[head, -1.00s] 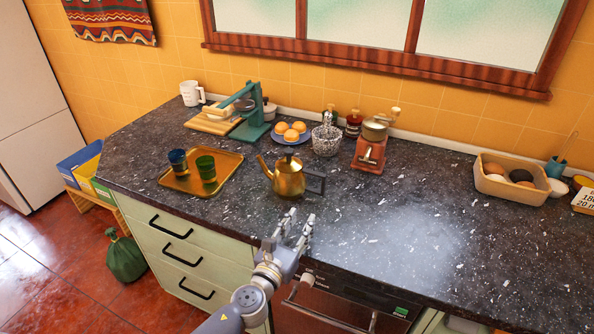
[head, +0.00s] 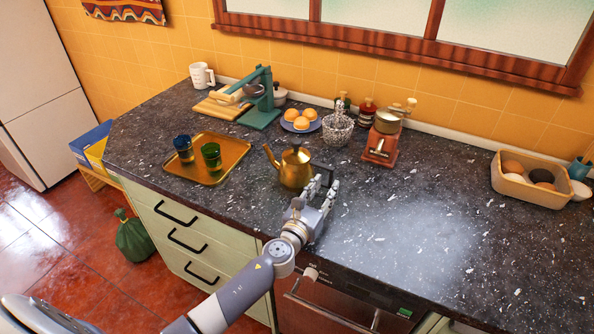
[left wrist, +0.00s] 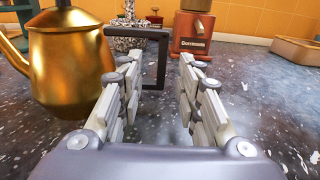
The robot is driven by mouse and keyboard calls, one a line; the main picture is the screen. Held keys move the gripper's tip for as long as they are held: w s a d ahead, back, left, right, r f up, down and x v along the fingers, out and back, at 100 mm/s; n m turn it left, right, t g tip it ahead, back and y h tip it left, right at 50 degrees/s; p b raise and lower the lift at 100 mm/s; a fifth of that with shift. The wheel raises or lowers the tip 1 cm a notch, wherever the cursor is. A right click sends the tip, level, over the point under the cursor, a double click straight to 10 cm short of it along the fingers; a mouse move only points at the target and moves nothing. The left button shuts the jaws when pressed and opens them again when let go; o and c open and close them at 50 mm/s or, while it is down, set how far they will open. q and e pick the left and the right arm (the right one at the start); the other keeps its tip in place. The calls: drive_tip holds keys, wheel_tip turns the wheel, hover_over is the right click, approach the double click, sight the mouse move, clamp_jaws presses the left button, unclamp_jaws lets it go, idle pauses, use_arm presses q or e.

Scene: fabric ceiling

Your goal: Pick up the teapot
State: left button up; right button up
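The brass teapot (head: 294,168) stands upright on the dark speckled counter, its spout to the left and its dark square handle to the right. My left gripper (head: 322,186) is open at the handle side of the teapot, close in front of it. In the left wrist view the golden teapot body (left wrist: 70,65) is left of the fingers. Its black handle (left wrist: 164,58) shows upright beyond and between the open fingers (left wrist: 155,95). I cannot tell whether a finger touches the teapot. My right gripper is not in view.
A brass tray (head: 237,149) with a blue cup (head: 184,149) and a green cup (head: 211,156) lies left of the teapot.

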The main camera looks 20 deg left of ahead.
sight(330, 180)
use_arm(q)
drive_tip(key=w, duration=0.4)
drive_tip(key=shift+w+d+r, duration=0.1)
drive_tip(key=shift+w+d, duration=0.05)
drive_tip(key=shift+d, duration=0.1)
clamp_jaws()
drive_tip(key=shift+r, duration=0.2)
